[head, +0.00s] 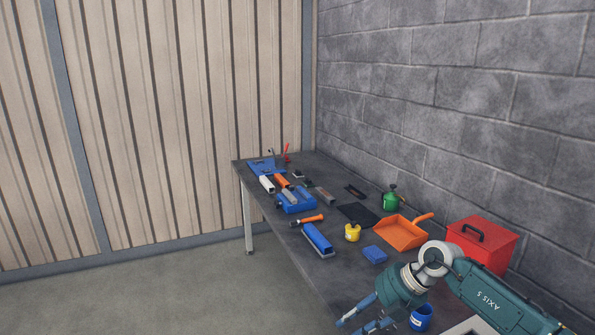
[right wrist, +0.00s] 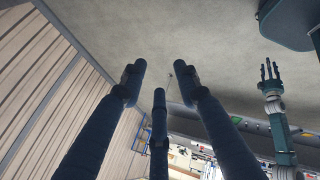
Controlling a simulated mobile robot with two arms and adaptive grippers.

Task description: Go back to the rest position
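My right arm comes in from the lower right of the head view. Its gripper (head: 353,326) hangs over the near edge of the dark table (head: 335,273), fingers apart and with nothing seen between them. In the right wrist view the three dark blue fingers of my right gripper (right wrist: 157,78) are spread and empty, with grey floor beyond. My left gripper (right wrist: 270,72) shows small at the right of the right wrist view, its fingers apart and empty. It is out of the head view.
A blue mug (head: 421,317) stands close to my right gripper. A red toolbox (head: 484,243), orange dustpan (head: 401,234), yellow pot (head: 352,233), blue sponge (head: 375,254) and blue-backed brush (head: 317,238) lie farther along. A block wall backs the table; the floor (head: 180,305) at left is clear.

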